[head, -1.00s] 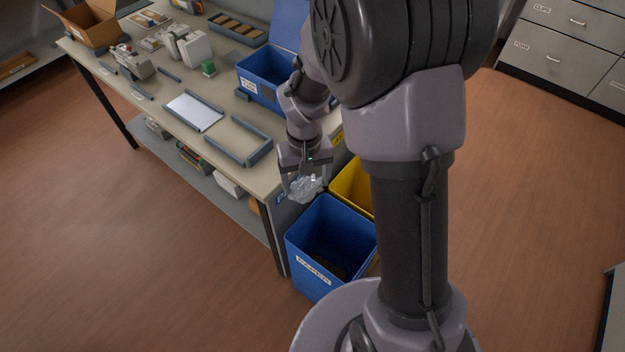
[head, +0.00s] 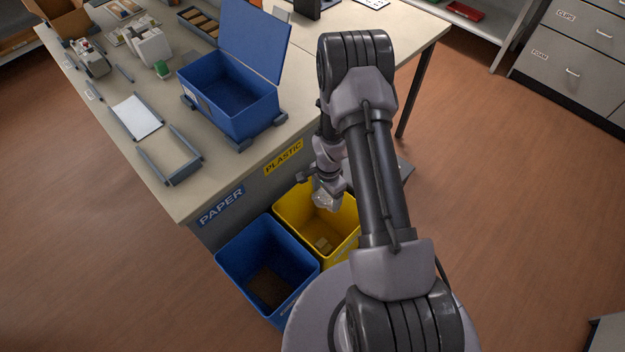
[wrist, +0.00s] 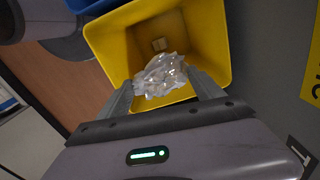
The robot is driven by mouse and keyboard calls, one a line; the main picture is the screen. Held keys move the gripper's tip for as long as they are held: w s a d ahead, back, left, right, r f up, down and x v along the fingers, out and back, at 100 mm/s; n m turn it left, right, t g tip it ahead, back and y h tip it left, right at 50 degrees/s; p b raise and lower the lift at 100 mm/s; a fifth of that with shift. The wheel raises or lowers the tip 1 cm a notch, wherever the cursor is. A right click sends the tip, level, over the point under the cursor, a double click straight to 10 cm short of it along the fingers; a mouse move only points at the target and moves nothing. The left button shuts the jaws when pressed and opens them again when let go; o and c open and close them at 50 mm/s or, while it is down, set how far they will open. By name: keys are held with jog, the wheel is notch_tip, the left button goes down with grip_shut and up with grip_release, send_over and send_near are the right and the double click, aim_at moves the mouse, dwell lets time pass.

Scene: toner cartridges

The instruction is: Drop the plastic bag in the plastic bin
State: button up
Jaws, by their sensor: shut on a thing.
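The clear, crumpled plastic bag (wrist: 162,75) is held between the fingertips of my gripper (wrist: 160,92) in the wrist view. In the head view my gripper (head: 324,190) points down with the bag (head: 326,200) below it, over the yellow bin (head: 290,215). A yellow PLASTIC label (head: 283,157) is on the table side behind this bin.
A blue bin (head: 235,262) stands left of the yellow one, below a PAPER label (head: 221,205). The table (head: 215,165) edge is close behind the bins. An open blue box (head: 230,95) and trays stand on the table.

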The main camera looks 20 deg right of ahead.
jog(key=shift+s+d+f+m, duration=0.15)
jog(key=shift+d+f+m, duration=0.25)
jog(key=shift+f, duration=0.4)
notch_tip(320, 180, down, 6)
jog(key=b, duration=0.3)
jog(key=shift+r+b, duration=0.1)
jog(key=shift+b, duration=0.2)
jog(key=shift+r, duration=0.1)
jog(key=o, duration=1.5)
jog(key=shift+c, duration=0.2)
notch_tip(320, 180, up, 18)
jog(key=f+p, duration=0.1)
jog(key=p, duration=0.5)
send_over(329, 196)
jog(key=shift+r, duration=0.25)
